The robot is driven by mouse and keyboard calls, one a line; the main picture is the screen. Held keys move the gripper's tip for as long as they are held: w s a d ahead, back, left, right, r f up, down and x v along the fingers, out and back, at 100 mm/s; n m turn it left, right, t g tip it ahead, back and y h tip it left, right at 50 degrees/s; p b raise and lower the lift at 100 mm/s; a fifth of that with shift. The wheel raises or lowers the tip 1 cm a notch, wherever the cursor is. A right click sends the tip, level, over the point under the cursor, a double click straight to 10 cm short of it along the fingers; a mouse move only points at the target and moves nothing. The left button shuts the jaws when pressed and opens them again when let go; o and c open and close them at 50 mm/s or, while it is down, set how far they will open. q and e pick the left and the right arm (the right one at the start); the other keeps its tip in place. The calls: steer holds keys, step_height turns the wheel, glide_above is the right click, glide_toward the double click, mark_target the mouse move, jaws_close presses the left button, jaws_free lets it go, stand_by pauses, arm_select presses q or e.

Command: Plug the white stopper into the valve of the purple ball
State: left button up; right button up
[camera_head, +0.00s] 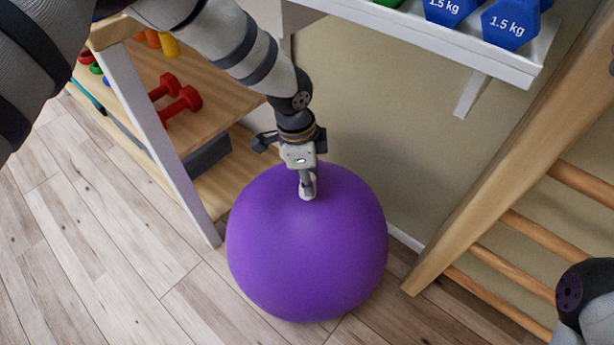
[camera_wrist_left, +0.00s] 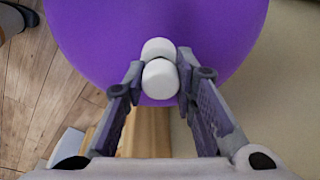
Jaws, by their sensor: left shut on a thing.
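The purple ball (camera_head: 300,255) rests on the floor and fills the top of the left wrist view (camera_wrist_left: 225,30). My left gripper (camera_head: 307,186) points down at the top of the ball, its fingers on either side of the white stopper (camera_wrist_left: 160,80). In the left wrist view the fingertips grip the stopper, and a second white rounded piece (camera_wrist_left: 158,47) shows just beyond it against the ball. I cannot tell whether that piece is part of the stopper or the valve. The gripper and stopper hide the valve area, so how far the stopper sits in is unclear. My right gripper is not in view.
A wooden shelf unit (camera_head: 150,125) with red dumbbells (camera_head: 180,105) stands left of the ball. A white shelf (camera_head: 400,30) with blue dumbbells (camera_head: 510,22) hangs above at right. Wooden wall bars (camera_head: 520,160) stand on the right. The floor at lower left is clear.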

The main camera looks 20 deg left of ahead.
arm_select(q)
steer(key=shift+s+f, duration=0.4)
steer(key=shift+f, duration=0.3)
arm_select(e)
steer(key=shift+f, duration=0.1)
arm_select(q)
steer(key=o, duration=0.9)
steer(key=shift+o, duration=1.2)
steer(key=shift+w+f, duration=0.25)
steer(key=shift+w, duration=0.1)
steer(key=shift+r, duration=0.1)
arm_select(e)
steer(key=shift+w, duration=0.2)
arm_select(q)
steer(key=shift+r, duration=0.25)
steer(key=shift+c, duration=0.4)
steer(key=shift+r+p, duration=2.85)
steer(key=shift+r, duration=0.75)
steer(key=shift+f, duration=0.1)
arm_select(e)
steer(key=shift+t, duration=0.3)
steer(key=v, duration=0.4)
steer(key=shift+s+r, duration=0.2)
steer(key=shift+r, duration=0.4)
